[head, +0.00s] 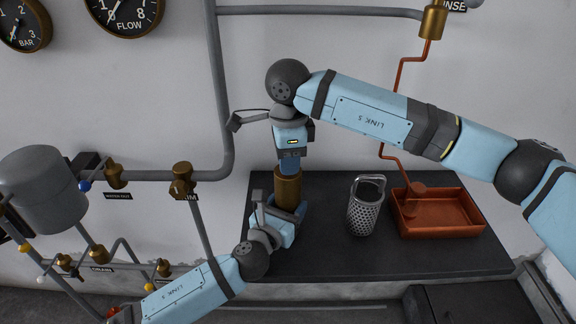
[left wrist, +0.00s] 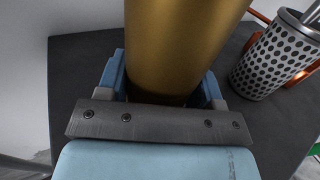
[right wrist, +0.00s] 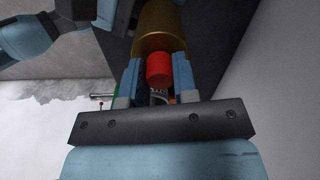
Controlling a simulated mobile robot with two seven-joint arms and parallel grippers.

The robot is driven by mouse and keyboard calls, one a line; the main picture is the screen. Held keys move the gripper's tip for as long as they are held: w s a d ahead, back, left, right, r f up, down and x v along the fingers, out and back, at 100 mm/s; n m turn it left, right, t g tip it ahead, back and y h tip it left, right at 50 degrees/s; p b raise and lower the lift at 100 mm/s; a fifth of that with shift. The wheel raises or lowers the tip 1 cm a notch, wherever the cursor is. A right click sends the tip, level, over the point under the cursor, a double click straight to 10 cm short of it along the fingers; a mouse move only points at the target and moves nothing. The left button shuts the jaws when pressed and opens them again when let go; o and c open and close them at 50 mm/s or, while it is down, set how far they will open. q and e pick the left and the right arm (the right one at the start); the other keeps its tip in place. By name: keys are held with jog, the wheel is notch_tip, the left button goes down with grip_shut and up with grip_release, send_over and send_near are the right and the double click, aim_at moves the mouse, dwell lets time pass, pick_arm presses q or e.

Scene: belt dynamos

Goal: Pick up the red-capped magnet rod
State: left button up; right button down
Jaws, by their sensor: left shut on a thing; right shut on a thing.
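A brass cylinder (head: 288,190) stands upright on the dark bench. My left gripper (head: 288,208) is shut around its lower part; the left wrist view shows the cylinder (left wrist: 185,45) between the fingers (left wrist: 160,92). My right gripper (head: 290,165) points down directly above the cylinder. In the right wrist view, the red cap of the magnet rod (right wrist: 159,70) sits between the fingers (right wrist: 158,82), which are shut on it, in front of the brass cylinder (right wrist: 160,28). The rod below the cap is hidden. The head view does not show the cap.
A perforated metal basket (head: 366,208) with a handle stands right of the cylinder on the dark bench (head: 400,262). A red-brown tray (head: 470,228) is farther right. Pipes and brass valves (head: 182,180) line the wall at left. The bench front is clear.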

pick_arm(q)
jog(key=shift+f, duration=0.1)
pick_arm(e)
notch_tip(320, 180, up, 18)
jog(key=shift+r, duration=0.15)
dwell(0.4)
